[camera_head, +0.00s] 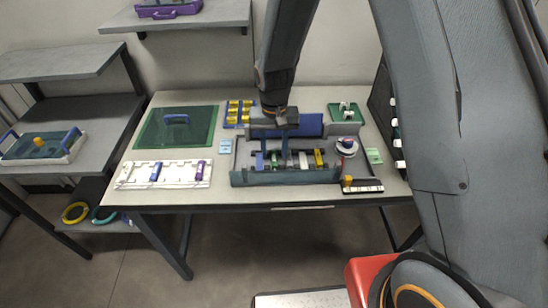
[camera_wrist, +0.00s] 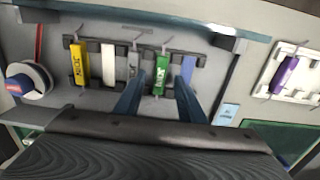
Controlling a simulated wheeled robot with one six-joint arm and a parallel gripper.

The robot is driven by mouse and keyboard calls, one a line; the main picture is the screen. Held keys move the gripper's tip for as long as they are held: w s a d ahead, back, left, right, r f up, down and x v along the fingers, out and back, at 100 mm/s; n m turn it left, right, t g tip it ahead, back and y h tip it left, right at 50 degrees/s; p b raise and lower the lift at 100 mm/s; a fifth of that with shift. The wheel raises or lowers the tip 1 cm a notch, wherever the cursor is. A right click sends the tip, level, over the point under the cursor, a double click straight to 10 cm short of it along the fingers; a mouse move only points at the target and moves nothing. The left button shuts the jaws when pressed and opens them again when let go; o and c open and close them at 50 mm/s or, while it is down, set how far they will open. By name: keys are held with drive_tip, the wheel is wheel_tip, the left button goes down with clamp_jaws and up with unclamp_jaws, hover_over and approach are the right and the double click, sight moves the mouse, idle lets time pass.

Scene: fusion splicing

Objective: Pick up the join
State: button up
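Several narrow blocks lie side by side in a dark rack in the wrist view: a yellow one (camera_wrist: 79,64), a white one (camera_wrist: 108,64), a grey one (camera_wrist: 134,65), a green one (camera_wrist: 160,75) and a blue-violet one (camera_wrist: 188,69). The yellow and green blocks carry lettering that seems to read JOIN. My gripper (camera_wrist: 159,86) is open, one blue finger on each side of the green block's line, with visible gaps. The head view shows my gripper (camera_head: 284,150) above the grey tray (camera_head: 240,178) holding the rack. Whether the fingertips reach block height is unclear.
A spool (camera_head: 347,146) stands at the tray's right. A white holder (camera_head: 131,176) with blue and purple pieces lies left of the tray. A green lidded box (camera_head: 152,128), yellow blocks (camera_head: 238,112) and a green tray (camera_head: 334,111) sit farther back.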

drive_tip(key=shift+f, duration=0.8)
clamp_jaws()
drive_tip(key=shift+r, duration=0.1)
